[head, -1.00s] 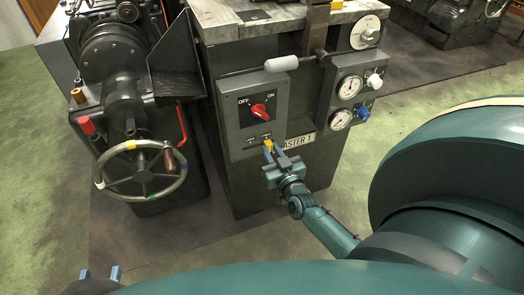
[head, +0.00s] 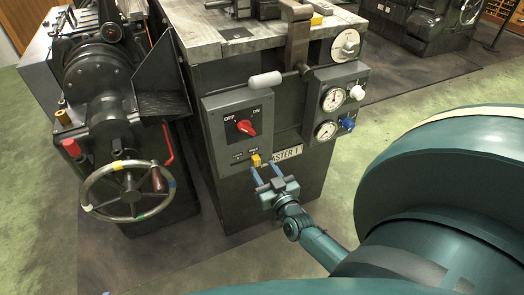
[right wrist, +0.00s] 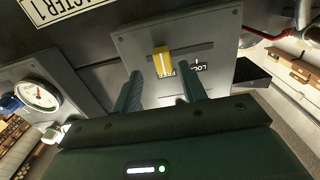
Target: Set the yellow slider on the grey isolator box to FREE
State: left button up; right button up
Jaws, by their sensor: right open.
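The grey isolator box (head: 213,128) is on the dark machine's front, with a red OFF/ON knob (head: 245,127). Its yellow slider (head: 255,160) is low on the box, under the right-hand of two small labels. In the right wrist view, the yellow slider (right wrist: 162,62) stands at the FREE end, beside that word, with LOCK farther off. My right gripper (head: 263,168) is open and empty, its fingertips short of the slider. In the right wrist view, the right gripper (right wrist: 160,90) has a clear gap between its fingers. Only a blue tip, seemingly my left gripper (head: 108,293), shows at the bottom edge.
A white-ended lever (head: 264,80) sticks out above the box. A panel with gauges (head: 327,131) and knobs is to the right. A handwheel (head: 128,191) stands at the left. The floor in front of the machine is clear.

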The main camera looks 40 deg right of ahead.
pick_arm(q)
jog(key=shift+s+a+r+n+g+y+p, duration=0.3)
jog(key=shift+s+g+p, duration=0.15)
jog(key=shift+g+p, duration=0.35)
pick_arm(e)
jog(key=v, duration=1)
jog(key=shift+s, duration=0.4)
